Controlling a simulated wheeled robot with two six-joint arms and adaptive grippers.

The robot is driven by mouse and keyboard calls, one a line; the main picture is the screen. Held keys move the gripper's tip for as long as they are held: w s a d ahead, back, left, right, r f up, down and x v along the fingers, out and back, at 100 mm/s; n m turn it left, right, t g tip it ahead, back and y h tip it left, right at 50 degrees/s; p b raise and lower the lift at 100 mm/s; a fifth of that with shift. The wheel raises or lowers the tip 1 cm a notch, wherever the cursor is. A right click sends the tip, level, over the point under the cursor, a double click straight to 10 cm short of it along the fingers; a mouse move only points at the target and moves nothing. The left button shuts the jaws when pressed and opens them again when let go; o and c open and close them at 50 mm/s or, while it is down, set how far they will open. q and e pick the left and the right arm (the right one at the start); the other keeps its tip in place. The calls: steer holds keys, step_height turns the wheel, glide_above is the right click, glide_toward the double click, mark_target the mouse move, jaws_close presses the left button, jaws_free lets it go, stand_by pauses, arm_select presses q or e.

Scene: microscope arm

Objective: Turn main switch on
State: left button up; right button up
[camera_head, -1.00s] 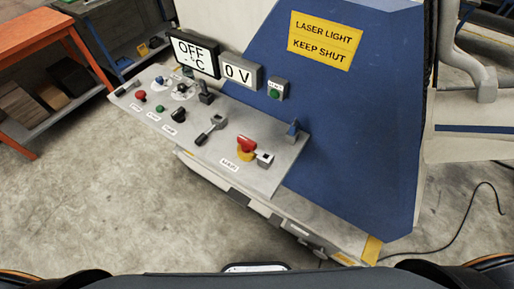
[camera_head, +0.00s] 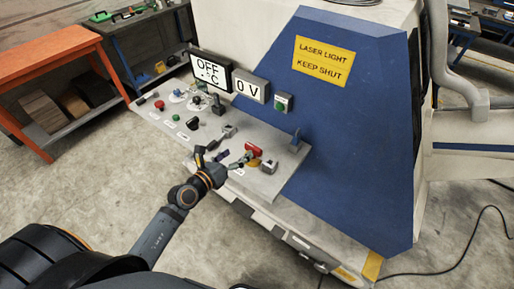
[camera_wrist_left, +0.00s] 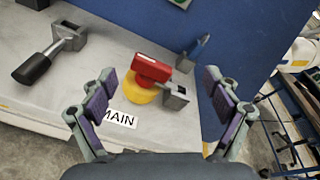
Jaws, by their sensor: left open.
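The main switch (camera_wrist_left: 151,70) has a red handle on a yellow round base. It sits near the right end of the grey panel, above a label reading MAIN (camera_wrist_left: 118,118). A small grey block (camera_wrist_left: 176,97) stands beside it. In the head view the switch's red handle (camera_head: 254,149) shows just right of my left gripper (camera_head: 218,160). In the left wrist view the open, empty fingers (camera_wrist_left: 162,112) stand on either side of the switch and nearer to the camera, with no contact visible. My right gripper is not in view.
The panel also holds a black-handled lever (camera_wrist_left: 40,62), buttons and knobs. Displays read OFF °C (camera_head: 209,67) and 0 V (camera_head: 250,87). A blue cover (camera_head: 350,130) with a yellow warning sign rises behind.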

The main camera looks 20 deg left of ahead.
mark_target(252, 148)
arm_select(q)
steer(key=w+d+f+m, duration=0.1)
steer(key=w+m, duration=0.1)
steer(key=w+d+f+m+g, duration=0.1)
steer(key=w+f, duration=0.1)
steer(key=w, duration=0.1)
steer(key=w+d+f+m, duration=0.1)
steer(key=w+m, duration=0.1)
steer(key=w, duration=0.1)
steer(key=shift+d+f+m+g+y, duration=0.1)
steer(key=shift+f+m+g+y, duration=0.1)
steer(key=shift+m+g+y, duration=0.15)
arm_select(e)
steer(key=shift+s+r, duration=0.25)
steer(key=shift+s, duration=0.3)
arm_select(q)
steer(key=c, duration=1.7)
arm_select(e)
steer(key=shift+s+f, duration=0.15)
